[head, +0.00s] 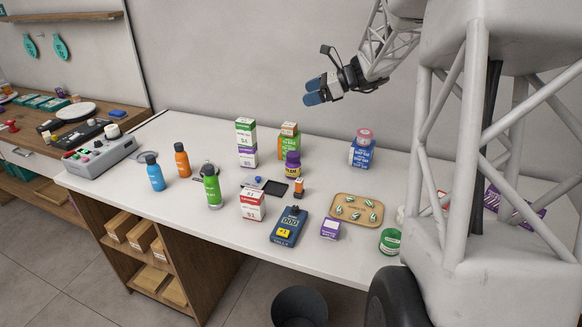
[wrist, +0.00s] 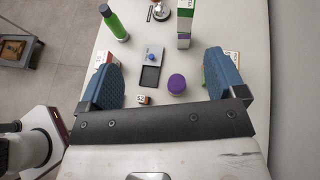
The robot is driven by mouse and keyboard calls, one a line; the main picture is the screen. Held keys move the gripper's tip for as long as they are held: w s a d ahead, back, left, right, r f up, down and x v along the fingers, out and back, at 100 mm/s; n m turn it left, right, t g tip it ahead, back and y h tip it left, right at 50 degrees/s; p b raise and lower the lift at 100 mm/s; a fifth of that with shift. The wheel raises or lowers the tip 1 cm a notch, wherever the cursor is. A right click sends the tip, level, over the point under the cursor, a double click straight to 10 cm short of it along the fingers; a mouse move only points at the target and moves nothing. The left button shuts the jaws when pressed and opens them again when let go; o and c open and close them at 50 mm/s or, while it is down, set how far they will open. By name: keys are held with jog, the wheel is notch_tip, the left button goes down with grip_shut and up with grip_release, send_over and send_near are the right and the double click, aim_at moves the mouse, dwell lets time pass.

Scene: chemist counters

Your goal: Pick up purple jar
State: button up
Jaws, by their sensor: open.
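The purple jar (head: 292,165) stands upright on the white counter, in front of an orange-and-green box, in the head view. In the wrist view its round purple lid (wrist: 177,83) shows from above, between my fingers and nearer the right one. My gripper (head: 314,92) is open and empty, with blue finger pads. In the head view it is raised well above the counter, near the back wall. The wrist view shows both fingers (wrist: 160,78) spread wide, with nothing between the pads at their height.
A black tray (head: 273,186) lies left of the jar. A blue box (head: 362,152) stands right. The back strip between the boxes is clear.

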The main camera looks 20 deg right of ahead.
jog(key=w+d+m, duration=0.1)
jog(key=w+d, duration=0.1)
jog(key=d, duration=0.1)
send_near(300, 168)
jog(key=shift+t, duration=0.4)
jog(key=x, duration=0.5)
jog(key=shift+w+d+f, duration=0.25)
jog(key=shift+w+f, duration=0.15)
jog(key=shift+x, duration=1.3)
jog(key=shift+s+x, duration=0.1)
jog(key=shift+x, duration=1.2)
jog(key=shift+s+x, duration=0.15)
jog(key=shift+x, duration=1.15)
jog(key=shift+a+f, duration=0.1)
